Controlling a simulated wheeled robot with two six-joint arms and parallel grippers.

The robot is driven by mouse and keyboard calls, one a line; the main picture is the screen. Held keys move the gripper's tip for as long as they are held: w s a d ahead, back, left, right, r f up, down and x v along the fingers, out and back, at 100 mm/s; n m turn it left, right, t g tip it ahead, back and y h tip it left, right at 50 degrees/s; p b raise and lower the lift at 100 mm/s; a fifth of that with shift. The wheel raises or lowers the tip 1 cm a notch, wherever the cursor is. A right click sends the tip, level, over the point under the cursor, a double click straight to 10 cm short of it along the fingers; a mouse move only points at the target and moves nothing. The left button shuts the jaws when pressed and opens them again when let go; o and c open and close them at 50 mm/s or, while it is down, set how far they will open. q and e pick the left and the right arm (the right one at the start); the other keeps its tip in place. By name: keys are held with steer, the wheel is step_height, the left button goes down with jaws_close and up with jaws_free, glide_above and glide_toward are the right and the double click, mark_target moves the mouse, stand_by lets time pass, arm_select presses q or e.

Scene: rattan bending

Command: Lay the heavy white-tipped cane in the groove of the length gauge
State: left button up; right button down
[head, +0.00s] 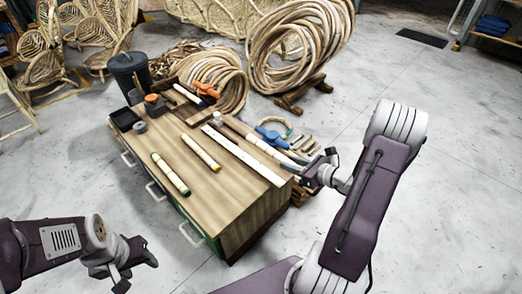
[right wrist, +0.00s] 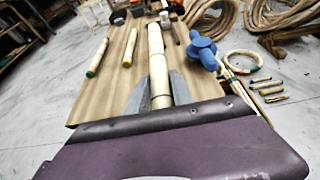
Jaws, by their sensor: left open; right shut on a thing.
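A pale jointed cane (head: 264,147) lies lengthwise above the right part of the workbench, beside a long flat whitish strip (head: 242,155). I cannot tell whether this strip is the length gauge, and no groove is clear. My right gripper (head: 297,158) is shut on the near part of the cane. In the right wrist view the cane (right wrist: 157,66) runs away between the two grey fingers (right wrist: 159,92). I cannot tell if it touches the surface below. My left gripper (head: 134,268) is open and empty, off the bench at lower left.
A green-tipped cane (head: 170,173) and a yellow-tipped cane (head: 201,152) lie on the workbench (head: 215,195). A blue clamp-like tool (head: 271,136) and a ring (head: 274,125) are to the right. Rattan coils (head: 300,35) stand behind. The bench's near surface is clear.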

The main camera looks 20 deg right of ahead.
steer(key=b, duration=0.5)
glide_above(275, 165)
step_height(275, 165, down, 7)
steer(key=shift+r, duration=0.1)
step_height(275, 165, down, 4)
steer(key=b, duration=0.3)
steer(key=shift+f+b, duration=0.25)
steer(key=shift+b, duration=0.1)
steer(key=shift+r, duration=0.25)
steer(key=c, duration=1.5)
jaws_free()
steer(key=shift+f, duration=0.2)
steer(key=o, duration=0.4)
steer(key=shift+r, duration=0.1)
